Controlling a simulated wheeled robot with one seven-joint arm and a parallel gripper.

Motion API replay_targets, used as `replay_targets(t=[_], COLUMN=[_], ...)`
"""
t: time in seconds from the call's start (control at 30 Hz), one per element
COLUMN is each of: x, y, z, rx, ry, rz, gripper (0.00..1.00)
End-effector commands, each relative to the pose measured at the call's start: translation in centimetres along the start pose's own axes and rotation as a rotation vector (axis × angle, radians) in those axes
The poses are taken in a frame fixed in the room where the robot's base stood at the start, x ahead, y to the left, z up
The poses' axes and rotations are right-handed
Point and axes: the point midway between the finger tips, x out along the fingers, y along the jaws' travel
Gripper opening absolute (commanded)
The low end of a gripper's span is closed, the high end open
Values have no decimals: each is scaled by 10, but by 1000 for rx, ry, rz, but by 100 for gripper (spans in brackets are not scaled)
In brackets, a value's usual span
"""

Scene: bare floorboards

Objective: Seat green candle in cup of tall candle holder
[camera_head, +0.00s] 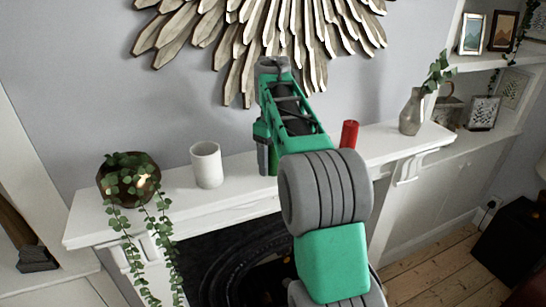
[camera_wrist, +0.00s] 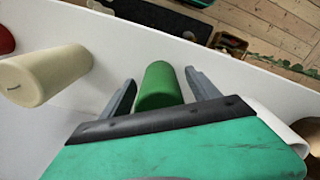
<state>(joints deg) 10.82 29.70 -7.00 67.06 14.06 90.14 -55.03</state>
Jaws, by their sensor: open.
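The green candle (camera_wrist: 160,84) stands on the white mantel shelf and shows between the two grey fingers in the wrist view. My gripper (camera_wrist: 158,88) is open, with one finger on each side of the candle and a visible gap at each side. In the head view my arm covers most of this area, and a sliver of green candle (camera_head: 272,160) shows beside the gripper (camera_head: 265,158). I cannot make out a tall candle holder in either view.
A cream candle (camera_wrist: 46,76) stands close left of my gripper in the wrist view. On the mantel (camera_head: 235,181) are a white cup (camera_head: 207,166), a plant pot (camera_head: 128,181), a red candle (camera_head: 349,135) and a grey vase (camera_head: 412,112). A wooden wall ornament (camera_head: 225,40) hangs above.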

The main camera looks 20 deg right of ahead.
Motion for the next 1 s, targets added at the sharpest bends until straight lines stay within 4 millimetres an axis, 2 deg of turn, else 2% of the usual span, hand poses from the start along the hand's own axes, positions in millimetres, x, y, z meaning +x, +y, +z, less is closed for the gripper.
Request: replay_targets(t=[0.07, 0.9, 1.0], x=[0, 0, 0], y=[0, 0, 0], z=[0, 0, 0], rx=[0, 0, 0], ry=[0, -1, 0], rz=[0, -1, -1], gripper=[70, 2, 0])
